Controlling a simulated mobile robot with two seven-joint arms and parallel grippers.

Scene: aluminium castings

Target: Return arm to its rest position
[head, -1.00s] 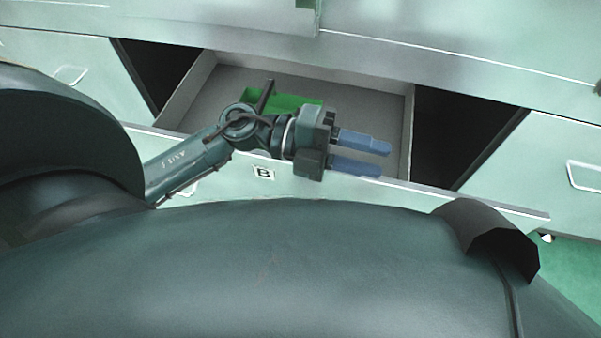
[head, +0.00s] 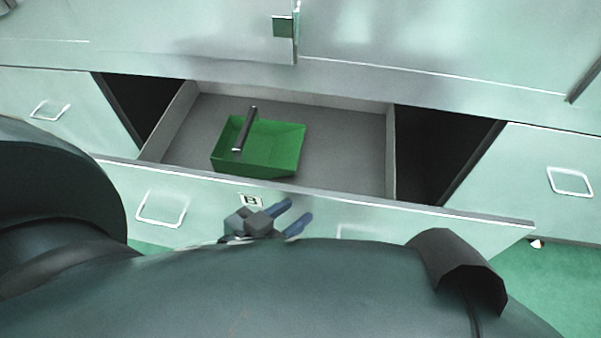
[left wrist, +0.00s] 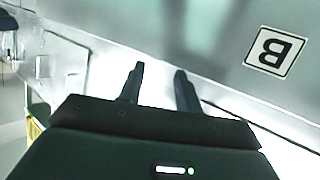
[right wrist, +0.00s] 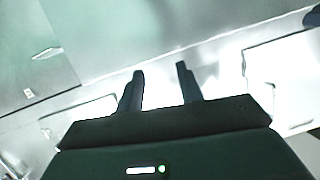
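My left gripper (head: 285,219) shows low in the head view, in front of the drawer marked B and below its rim, partly hidden by my own body. In the left wrist view its two fingers (left wrist: 158,88) are apart with nothing between them. My right gripper is not in the head view. In the right wrist view its fingers (right wrist: 160,85) are apart and empty, facing a pale cabinet front.
The drawer (head: 345,208) is pulled out. A green bin (head: 270,150) with a dark bar (head: 245,130) stands in it. The B label (left wrist: 275,52) is close in the left wrist view. Closed drawers with handles (head: 570,181) flank it.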

